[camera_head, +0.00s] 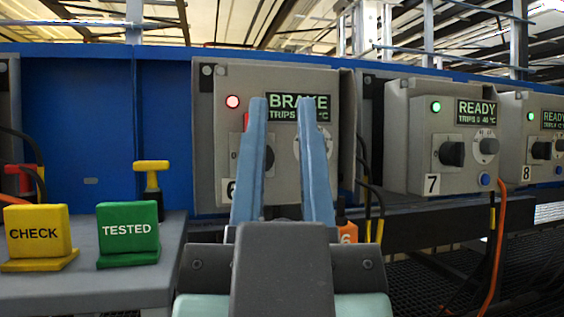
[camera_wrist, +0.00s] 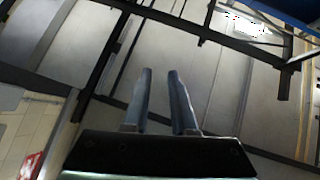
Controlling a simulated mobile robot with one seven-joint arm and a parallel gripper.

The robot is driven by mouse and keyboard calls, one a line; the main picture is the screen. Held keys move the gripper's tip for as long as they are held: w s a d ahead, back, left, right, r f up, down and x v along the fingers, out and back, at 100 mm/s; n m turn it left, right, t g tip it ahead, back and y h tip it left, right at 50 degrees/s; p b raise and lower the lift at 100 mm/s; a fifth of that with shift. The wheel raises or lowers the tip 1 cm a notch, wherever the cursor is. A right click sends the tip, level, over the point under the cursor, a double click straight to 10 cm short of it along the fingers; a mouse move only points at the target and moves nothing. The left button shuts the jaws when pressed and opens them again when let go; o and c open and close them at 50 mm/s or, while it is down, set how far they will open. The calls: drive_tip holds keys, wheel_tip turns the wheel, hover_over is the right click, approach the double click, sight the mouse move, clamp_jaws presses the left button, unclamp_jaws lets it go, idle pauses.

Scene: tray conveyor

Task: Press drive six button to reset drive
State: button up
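The drive six box (camera_head: 220,140) is a grey panel on the blue wall, straight ahead in the head view. Its red lamp (camera_head: 232,101) is lit and its display (camera_head: 283,101) reads "BRAKE TRIPS". A label that looks like a 6 is partly covered. My gripper (camera_head: 281,100) is raised in front of this box with two blue fingers apart and nothing between them. The fingers hide parts of the panel, including part of the dark knob; I see no button on this box. In the wrist view my gripper (camera_wrist: 160,72) points at the ceiling structure.
Drive 7 (camera_head: 398,130) and drive 8 (camera_head: 512,150) stand to the right with green lamps and "READY" displays. Drive 7 has a blue button (camera_head: 484,180) at lower right. Yellow CHECK (camera_head: 36,235) and green TESTED (camera_head: 127,230) signs stand on the grey shelf at left. Cables hang between boxes.

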clamp_jaws()
idle(1.2)
